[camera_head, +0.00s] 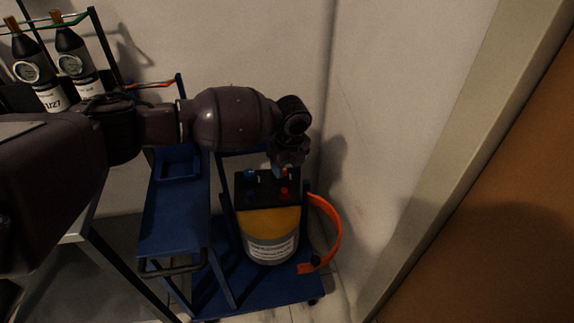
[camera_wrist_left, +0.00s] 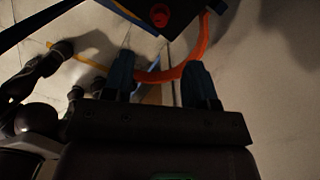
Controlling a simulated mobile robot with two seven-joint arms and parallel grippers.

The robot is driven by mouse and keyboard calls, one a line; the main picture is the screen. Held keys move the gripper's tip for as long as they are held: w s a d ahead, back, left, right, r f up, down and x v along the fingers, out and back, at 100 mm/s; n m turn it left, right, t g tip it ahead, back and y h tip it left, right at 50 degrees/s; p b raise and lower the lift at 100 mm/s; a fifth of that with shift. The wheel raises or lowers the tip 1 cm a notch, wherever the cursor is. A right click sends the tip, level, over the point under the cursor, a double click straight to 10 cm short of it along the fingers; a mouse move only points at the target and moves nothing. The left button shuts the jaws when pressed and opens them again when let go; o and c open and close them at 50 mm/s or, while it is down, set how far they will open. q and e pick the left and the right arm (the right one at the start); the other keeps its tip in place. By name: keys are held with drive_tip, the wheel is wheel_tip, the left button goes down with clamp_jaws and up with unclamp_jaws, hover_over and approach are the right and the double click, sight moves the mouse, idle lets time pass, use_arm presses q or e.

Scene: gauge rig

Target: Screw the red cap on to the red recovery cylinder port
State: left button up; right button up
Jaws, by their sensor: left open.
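The recovery cylinder (camera_head: 270,243), grey with a yellow top and a white label, stands on a blue cart. A black panel (camera_head: 265,188) above it carries small red and blue fittings. One red fitting (camera_head: 284,190) sits on the panel's right side; I cannot tell whether it is the cap or the port. A round red piece (camera_wrist_left: 159,15) shows at the top of the left wrist view, beyond the fingertips. My left gripper (camera_head: 283,168) points down over the panel's right part. Its blue fingers (camera_wrist_left: 160,64) are apart, with nothing seen between them. My right gripper is out of view.
An orange hose (camera_head: 332,228) loops out on the cylinder's right. The blue cart (camera_head: 172,220) has a shelf and frame to the left. Two dark bottles (camera_head: 75,60) stand on a rack at upper left. A pale wall (camera_head: 400,110) is close behind and right.

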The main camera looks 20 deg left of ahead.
sight(284, 190)
use_arm(q)
drive_tip(key=f+b, duration=0.1)
drive_tip(key=f, duration=0.2)
drive_tip(key=f+b, duration=0.1)
drive_tip(key=f, duration=0.2)
drive_tip(key=a+f+b, duration=0.1)
drive_tip(key=f, duration=0.2)
drive_tip(key=shift+w, duration=0.2)
drive_tip(key=shift+w+f+b, duration=0.15)
drive_tip(key=shift+f+b, duration=0.2)
drive_tip(key=shift+f, duration=0.4)
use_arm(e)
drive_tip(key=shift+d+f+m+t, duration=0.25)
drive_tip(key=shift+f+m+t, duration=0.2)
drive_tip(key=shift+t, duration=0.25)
use_arm(q)
clamp_jaws()
drive_tip(key=shift+r+p, duration=0.4)
drive_tip(key=shift+r, duration=0.15)
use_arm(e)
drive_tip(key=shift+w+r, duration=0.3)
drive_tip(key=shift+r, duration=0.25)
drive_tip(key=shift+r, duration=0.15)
use_arm(q)
drive_tip(key=shift+f, duration=0.6)
